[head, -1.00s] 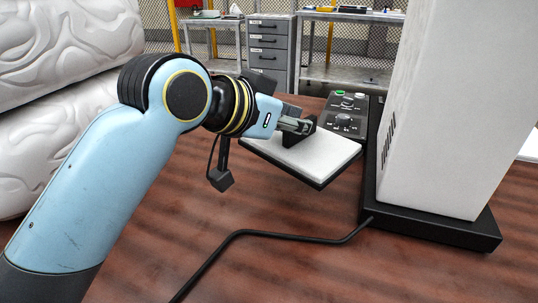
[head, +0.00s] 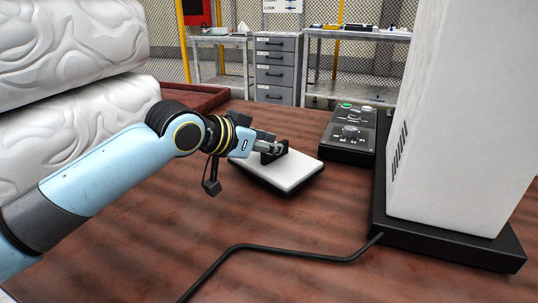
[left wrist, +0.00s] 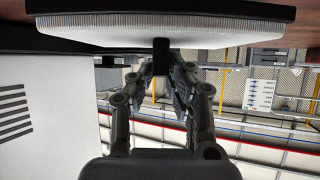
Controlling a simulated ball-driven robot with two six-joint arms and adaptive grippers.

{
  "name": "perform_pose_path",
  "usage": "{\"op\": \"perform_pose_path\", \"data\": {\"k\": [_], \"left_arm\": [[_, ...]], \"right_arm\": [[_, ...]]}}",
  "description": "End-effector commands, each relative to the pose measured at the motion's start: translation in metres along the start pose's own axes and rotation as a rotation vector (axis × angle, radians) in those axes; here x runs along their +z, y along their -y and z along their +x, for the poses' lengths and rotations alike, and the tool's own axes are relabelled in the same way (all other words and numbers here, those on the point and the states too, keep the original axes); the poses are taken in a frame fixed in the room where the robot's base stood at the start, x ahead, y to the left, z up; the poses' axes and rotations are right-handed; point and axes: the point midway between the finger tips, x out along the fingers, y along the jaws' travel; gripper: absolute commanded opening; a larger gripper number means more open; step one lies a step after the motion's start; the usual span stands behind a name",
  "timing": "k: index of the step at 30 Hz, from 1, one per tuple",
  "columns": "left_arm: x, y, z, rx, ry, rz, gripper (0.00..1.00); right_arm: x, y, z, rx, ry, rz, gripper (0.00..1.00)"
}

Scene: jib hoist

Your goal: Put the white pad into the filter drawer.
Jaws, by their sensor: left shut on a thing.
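The white pad (head: 285,173) is a flat slab with a black lower layer, over the middle of the wooden table in the head view. In the left wrist view the pad (left wrist: 190,32) shows a ribbed white edge along the top, with a black tab (left wrist: 160,50) at it. My left gripper (head: 270,149) is at the pad's far edge and shut on this tab; the fingers (left wrist: 160,68) also show in the left wrist view. I cannot tell whether the pad touches the table. I cannot make out the filter drawer. My right gripper is not in view.
A tall white cabinet (head: 450,130) with side vents stands on a black base (head: 450,243) at right. A black control box (head: 350,137) with a knob is beside it. A black cable (head: 290,252) crosses the table. White embossed bulky stacks (head: 70,120) stand at left.

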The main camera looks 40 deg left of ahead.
Motion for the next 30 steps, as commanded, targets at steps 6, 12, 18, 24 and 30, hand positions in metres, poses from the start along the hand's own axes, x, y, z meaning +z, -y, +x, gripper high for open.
{"op": "perform_pose_path", "data": {"k": [6,12,18,24,30], "left_arm": [[0.012,-0.001,0.006,0.0,-0.001,0.002,0.0],[0.013,-0.001,0.007,0.0,0.0,0.001,0.0],[0.014,-0.001,0.007,0.0,0.0,0.001,0.36],[0.014,-0.001,0.007,0.0,0.0,0.001,0.37],[0.011,0.0,-0.002,-0.002,0.002,0.004,0.37]], "right_arm": [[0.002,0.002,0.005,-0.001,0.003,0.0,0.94],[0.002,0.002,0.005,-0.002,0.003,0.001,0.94],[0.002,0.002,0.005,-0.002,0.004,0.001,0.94],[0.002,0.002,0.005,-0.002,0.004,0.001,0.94],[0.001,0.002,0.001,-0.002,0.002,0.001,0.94]]}}
